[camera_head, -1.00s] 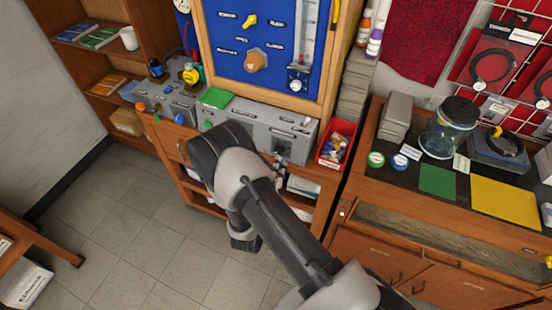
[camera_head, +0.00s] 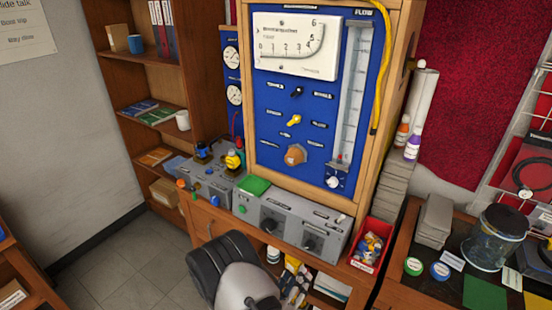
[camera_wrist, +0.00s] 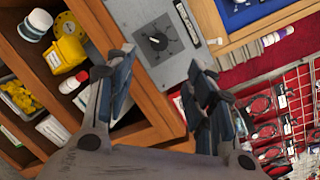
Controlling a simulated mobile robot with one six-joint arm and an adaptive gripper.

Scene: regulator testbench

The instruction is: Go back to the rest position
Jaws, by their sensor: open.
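My gripper (camera_wrist: 160,100) is open in the wrist view, with its two fingers apart and nothing between them. Behind the gap, the view shows the wooden edge of the bench and a grey control box (camera_wrist: 178,75) with a black knob. In the head view, part of my arm shows at the bottom centre, in front of the bench. My gripper is not visible there.
A blue test panel (camera_head: 270,125) with a gauge and flow tube stands on the bench. A red bin (camera_head: 362,252) of small parts sits at the bench's right end. A glass jar (camera_head: 492,245) stands on the right counter. Open floor (camera_head: 125,265) lies at left.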

